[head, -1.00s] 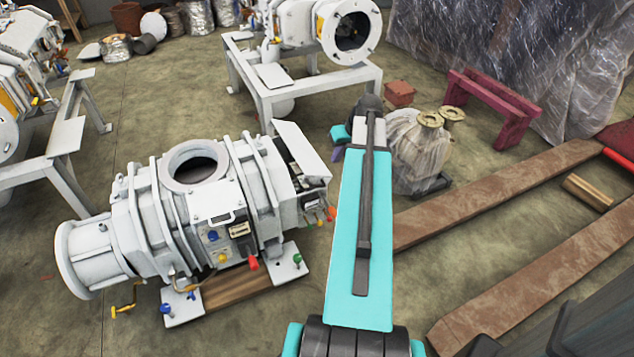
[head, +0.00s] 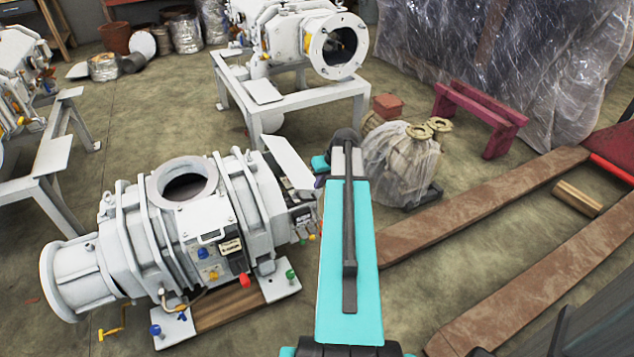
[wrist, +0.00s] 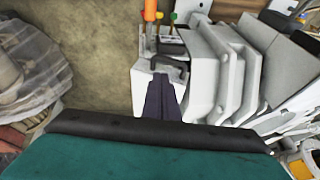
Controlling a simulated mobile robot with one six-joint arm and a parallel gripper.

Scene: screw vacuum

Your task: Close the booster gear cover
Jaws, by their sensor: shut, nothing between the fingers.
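The booster (head: 190,215) is a white ribbed machine with a round top opening, lying on a low base in the head view. Its gear cover (head: 288,163), a flat white panel, stands tilted up at the right end, with dark parts showing beneath it. My gripper (wrist: 163,82) shows in the wrist view as dark fingers, shut and empty. The fingertips are close to a white piece with a dark handle (wrist: 172,64); I cannot tell whether they touch. In the head view, my arm hides most of the gripper, just right of the cover.
A plastic-wrapped bundle (head: 398,165) stands right of my arm. Brown forks (head: 480,205) lie along the floor at the right. Another white machine on a stand (head: 295,100) is behind. Bare floor (head: 175,125) lies behind the booster.

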